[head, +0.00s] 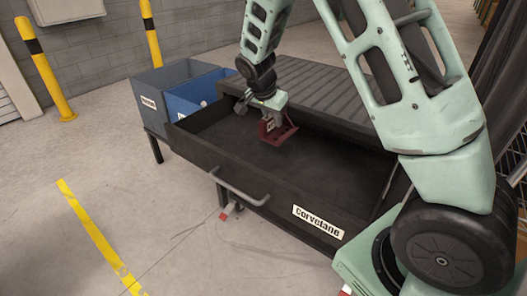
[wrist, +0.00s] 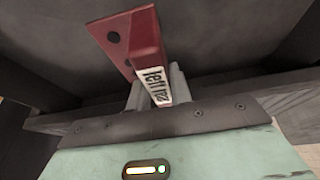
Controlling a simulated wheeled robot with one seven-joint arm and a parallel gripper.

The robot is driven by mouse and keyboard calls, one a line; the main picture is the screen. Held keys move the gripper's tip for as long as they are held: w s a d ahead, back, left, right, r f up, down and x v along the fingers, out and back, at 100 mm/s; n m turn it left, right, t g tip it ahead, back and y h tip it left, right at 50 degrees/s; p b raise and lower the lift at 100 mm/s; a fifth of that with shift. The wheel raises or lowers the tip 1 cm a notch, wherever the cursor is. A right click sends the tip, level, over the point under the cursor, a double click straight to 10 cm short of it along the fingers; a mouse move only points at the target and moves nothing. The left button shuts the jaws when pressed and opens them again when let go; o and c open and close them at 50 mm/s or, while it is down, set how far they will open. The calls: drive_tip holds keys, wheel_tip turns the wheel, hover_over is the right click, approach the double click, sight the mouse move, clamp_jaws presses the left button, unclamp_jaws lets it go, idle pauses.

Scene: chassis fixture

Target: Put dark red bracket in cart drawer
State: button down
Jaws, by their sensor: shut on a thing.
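The dark red bracket (head: 276,131) is in my gripper (head: 266,112), over the inside of the cart drawer in the head view. The wrist view shows the bracket (wrist: 146,48) between the grey fingers (wrist: 155,92), with a white label on it and dark holes in its plate. The cart drawer (head: 240,172) is pulled open, with a dark floor, a front handle and a "corvetane" label. I cannot tell whether the bracket touches the drawer floor.
A grey bin (head: 148,104) and a blue bin (head: 190,97) stand at the drawer's left end. The ribbed cart top (head: 325,88) lies behind the drawer. Yellow posts (head: 44,70) stand at the back left. Much of the drawer floor looks bare.

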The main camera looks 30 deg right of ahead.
wheel_tip(320, 180, down, 10)
drive_tip(key=shift+r, duration=0.15)
idle(0.4)
drive_tip(key=shift+f, duration=0.25)
drive_tip(key=c, duration=1.3)
unclamp_jaws()
drive_tip(key=shift+o, duration=0.2)
drive_tip(key=shift+r, duration=0.1)
